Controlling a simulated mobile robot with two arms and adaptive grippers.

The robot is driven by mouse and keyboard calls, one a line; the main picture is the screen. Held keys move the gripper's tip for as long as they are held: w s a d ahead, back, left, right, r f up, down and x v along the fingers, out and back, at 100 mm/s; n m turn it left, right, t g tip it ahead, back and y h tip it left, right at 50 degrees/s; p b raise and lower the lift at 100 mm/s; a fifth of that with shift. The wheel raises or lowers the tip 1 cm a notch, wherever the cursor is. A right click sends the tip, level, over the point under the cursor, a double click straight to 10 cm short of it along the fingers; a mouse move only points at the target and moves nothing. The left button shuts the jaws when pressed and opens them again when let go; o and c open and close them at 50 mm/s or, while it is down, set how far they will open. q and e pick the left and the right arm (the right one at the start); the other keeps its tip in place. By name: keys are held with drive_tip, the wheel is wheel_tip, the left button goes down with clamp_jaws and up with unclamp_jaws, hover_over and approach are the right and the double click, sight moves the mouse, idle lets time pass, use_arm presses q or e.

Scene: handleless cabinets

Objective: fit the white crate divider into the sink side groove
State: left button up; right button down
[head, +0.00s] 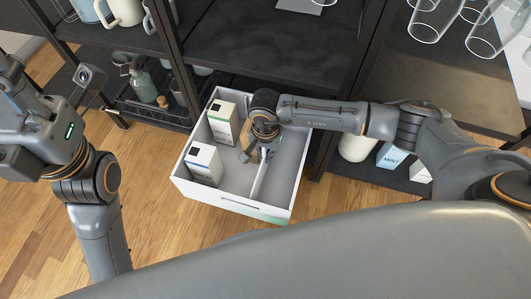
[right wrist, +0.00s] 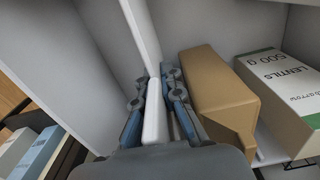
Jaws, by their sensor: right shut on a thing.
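The white crate divider (head: 261,178) is a thin upright panel inside the white pull-out crate (head: 185,185), right of its middle. In the right wrist view the divider (right wrist: 155,118) runs between the fingers. My right gripper (head: 265,148) reaches down into the crate and is shut on the divider's top edge. The side groove is hidden or too small to make out, so I cannot tell whether the divider sits in it. My left arm is at the left edge of the head view; its fingers are not visible.
The right wrist view shows a brown box (right wrist: 215,95) and a lentils box (right wrist: 285,95) beside the fingers. Dark shelving (head: 300,45) borders the crate behind. Wooden floor (head: 150,210) lies left.

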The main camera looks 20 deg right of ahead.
drive_tip(key=shift+f, duration=0.15)
drive_tip(key=c, duration=1.9)
unclamp_jaws()
drive_tip(key=o, duration=0.5)
drive_tip(key=shift+r, duration=0.25)
wheel_tip(320, 180, up, 7)
